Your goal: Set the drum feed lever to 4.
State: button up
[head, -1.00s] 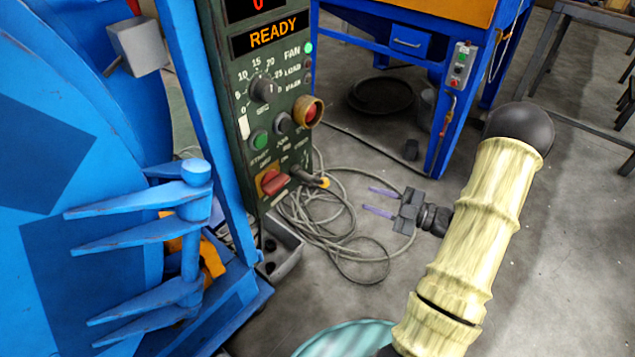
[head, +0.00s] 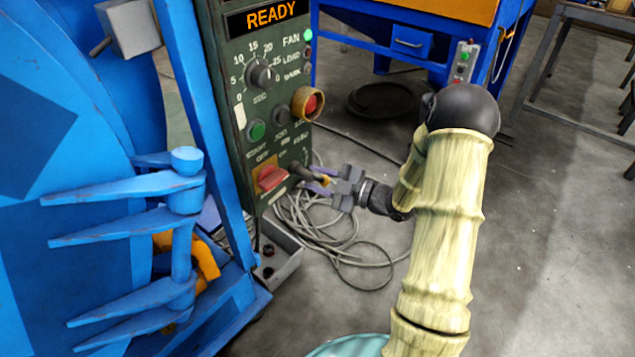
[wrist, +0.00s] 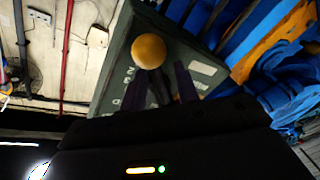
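The drum feed lever (head: 308,175) sticks out from the lower right of the green control panel (head: 262,110), beside the red switch. The lever's scale is too blurred to read.
The panel carries a dial (head: 262,73), a green button (head: 256,130), a red-and-yellow stop button (head: 308,103) and a red switch (head: 271,178). The display (head: 268,17) reads READY. Blue hinge arms (head: 120,188) stand at left. Cables (head: 335,235) lie on the floor below.

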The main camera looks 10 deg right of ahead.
grip_shut()
